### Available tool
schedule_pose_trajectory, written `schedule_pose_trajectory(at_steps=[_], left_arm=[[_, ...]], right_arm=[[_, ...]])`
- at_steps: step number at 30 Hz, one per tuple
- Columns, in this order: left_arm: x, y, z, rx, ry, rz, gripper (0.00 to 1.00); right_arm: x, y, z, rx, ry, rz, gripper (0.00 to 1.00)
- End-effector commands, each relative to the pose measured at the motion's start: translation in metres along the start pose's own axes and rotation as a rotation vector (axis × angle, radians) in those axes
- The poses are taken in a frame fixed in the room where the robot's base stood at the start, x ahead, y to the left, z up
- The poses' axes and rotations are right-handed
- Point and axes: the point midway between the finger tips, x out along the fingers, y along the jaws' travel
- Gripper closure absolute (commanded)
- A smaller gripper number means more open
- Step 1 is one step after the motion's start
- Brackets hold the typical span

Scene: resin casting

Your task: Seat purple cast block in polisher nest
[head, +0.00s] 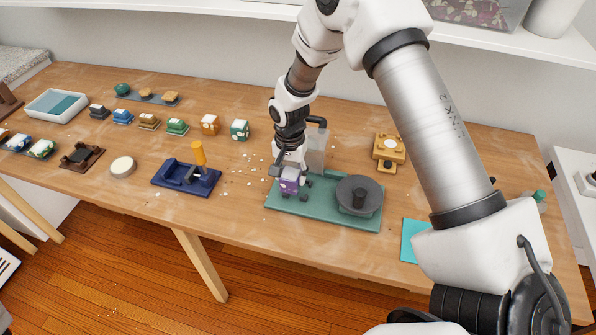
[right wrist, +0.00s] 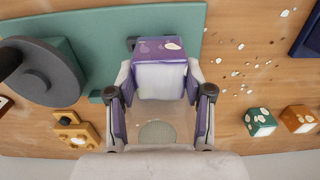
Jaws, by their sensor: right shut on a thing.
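The purple cast block (head: 289,186) is between the fingers of my right gripper (head: 292,176), at the left part of the polisher's green base (head: 315,213). In the right wrist view the block (right wrist: 161,50) has a purple side with pale patches and a whitish face. My right gripper (right wrist: 160,78) is shut on it, one finger on each side. The polisher's dark grey wheel (head: 358,190) stands at the right of the base. Small dark parts show beside the block, but the nest is mostly hidden, and I cannot tell whether the block touches it. My left gripper is not in view.
A navy fixture (head: 187,178) with an orange handle stands left of the polisher. Green (head: 240,130) and orange (head: 210,125) blocks sit behind it. A yellow device (head: 388,150) stands behind the wheel, and a teal sheet (head: 413,240) lies right. Pale crumbs dot the table.

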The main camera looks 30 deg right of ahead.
Motion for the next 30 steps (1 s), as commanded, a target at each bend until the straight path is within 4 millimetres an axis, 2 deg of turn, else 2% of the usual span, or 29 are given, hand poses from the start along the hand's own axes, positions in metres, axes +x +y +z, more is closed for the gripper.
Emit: schedule_pose_trajectory(at_steps=[1, 3, 5, 12, 20, 21, 22, 23, 30], left_arm=[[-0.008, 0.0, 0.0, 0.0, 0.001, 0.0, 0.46], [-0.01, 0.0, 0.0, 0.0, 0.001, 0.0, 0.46], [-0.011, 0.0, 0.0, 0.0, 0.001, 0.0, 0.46], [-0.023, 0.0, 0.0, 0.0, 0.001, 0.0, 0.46], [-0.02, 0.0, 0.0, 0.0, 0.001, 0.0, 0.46], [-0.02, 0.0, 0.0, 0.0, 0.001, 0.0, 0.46], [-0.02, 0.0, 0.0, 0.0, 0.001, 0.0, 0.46], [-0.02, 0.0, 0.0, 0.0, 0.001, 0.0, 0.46], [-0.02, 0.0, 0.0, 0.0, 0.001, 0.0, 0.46]], right_arm=[[-0.003, 0.007, -0.01, 0.005, -0.002, -0.001, 0.88], [0.0, 0.013, -0.019, 0.002, -0.001, 0.0, 0.88], [0.003, 0.016, -0.023, 0.001, -0.001, 0.002, 0.88], [0.036, 0.016, -0.024, -0.002, 0.0, 0.002, 0.88], [0.04, 0.016, -0.024, -0.002, 0.001, 0.001, 0.88], [0.04, 0.016, -0.024, -0.002, 0.001, 0.001, 0.38], [0.039, 0.016, -0.024, -0.002, 0.001, 0.001, 0.27], [0.039, 0.016, -0.024, -0.002, 0.001, 0.001, 0.24], [0.039, 0.016, -0.024, -0.002, 0.0, 0.001, 0.24]])
